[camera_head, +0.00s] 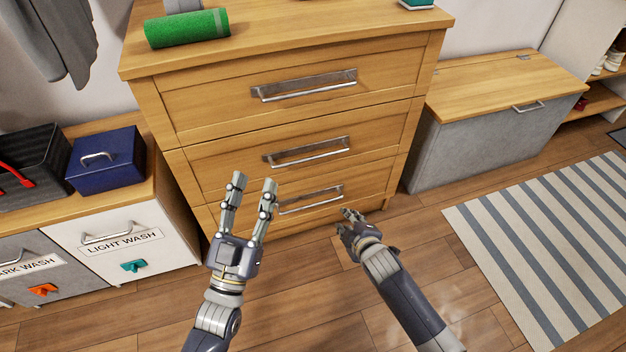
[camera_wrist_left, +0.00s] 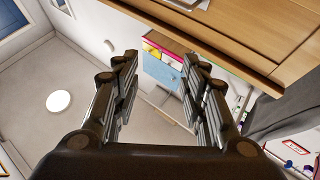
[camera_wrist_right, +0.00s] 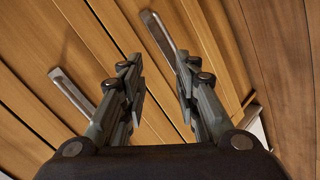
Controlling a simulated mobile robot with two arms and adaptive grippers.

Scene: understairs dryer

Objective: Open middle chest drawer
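The wooden chest (camera_head: 150,90) has three drawers, all flush and shut. The middle drawer (camera_head: 220,165) has a metal bar handle (camera_head: 308,152). My left gripper (camera_head: 254,182) is open and empty, raised in front of the lower left part of the chest, below the middle handle in the head view. In the left wrist view its fingers (camera_wrist_left: 158,75) are apart with nothing between them. My right gripper (camera_head: 343,219) is low, near the bottom drawer's right side. In the right wrist view its fingers (camera_wrist_right: 157,75) are apart, facing the drawer fronts. Two handles show there; I cannot tell which drawers they belong to.
A top handle (camera_head: 305,85) and a bottom handle (camera_head: 310,200) flank the middle one. A green roll (camera_head: 187,28) lies on the chest. Laundry drawers (camera_head: 130,243) stand left, a grey bench (camera_head: 480,140) right. A striped rug (camera_head: 550,240) lies on the floor.

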